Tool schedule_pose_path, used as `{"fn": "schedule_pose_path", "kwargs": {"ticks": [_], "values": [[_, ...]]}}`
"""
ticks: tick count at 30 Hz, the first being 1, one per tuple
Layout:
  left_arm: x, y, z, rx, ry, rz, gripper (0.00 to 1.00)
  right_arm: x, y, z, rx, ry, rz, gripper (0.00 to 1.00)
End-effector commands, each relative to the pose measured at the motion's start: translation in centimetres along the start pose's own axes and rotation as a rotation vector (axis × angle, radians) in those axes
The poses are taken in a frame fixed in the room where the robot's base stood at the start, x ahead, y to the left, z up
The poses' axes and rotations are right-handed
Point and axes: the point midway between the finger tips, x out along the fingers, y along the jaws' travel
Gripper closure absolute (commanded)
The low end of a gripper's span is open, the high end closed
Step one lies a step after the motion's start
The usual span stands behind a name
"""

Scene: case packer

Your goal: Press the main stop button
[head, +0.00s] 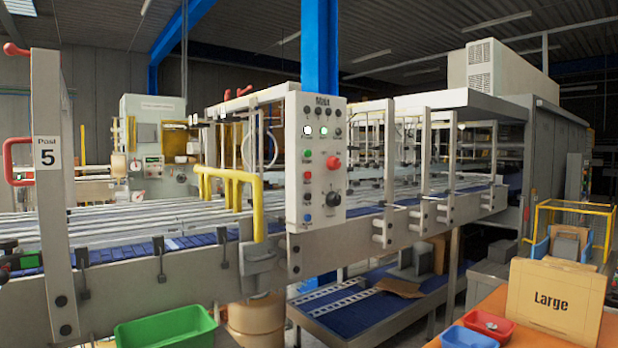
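A pale grey control panel (316,235) labelled "Main" stands upright at the front of the machine, in the middle of the head view. A large red button (333,162) sticks out on its right side. A small green button (308,154) and a small red button (307,175) are in its left column. A black rotary knob (333,199) sits below the large red button. Nothing covers the panel. Which button is labelled main stop is too small to read. Neither of my grippers shows.
A conveyor frame (368,234) runs behind the panel. A yellow rail (258,208) and a post marked 5 (47,190) stand to the left. A green bin (165,328) is at the lower left. An orange table (595,335) with a "Large" box (550,285) is at the right.

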Motion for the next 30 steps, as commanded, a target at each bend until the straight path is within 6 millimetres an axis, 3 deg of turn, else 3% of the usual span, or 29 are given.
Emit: {"fn": "schedule_pose_path", "kwargs": {"ticks": [7,30], "values": [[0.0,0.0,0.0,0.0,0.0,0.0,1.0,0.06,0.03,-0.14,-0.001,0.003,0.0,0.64],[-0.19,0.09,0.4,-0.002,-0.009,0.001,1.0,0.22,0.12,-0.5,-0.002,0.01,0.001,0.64]]}}
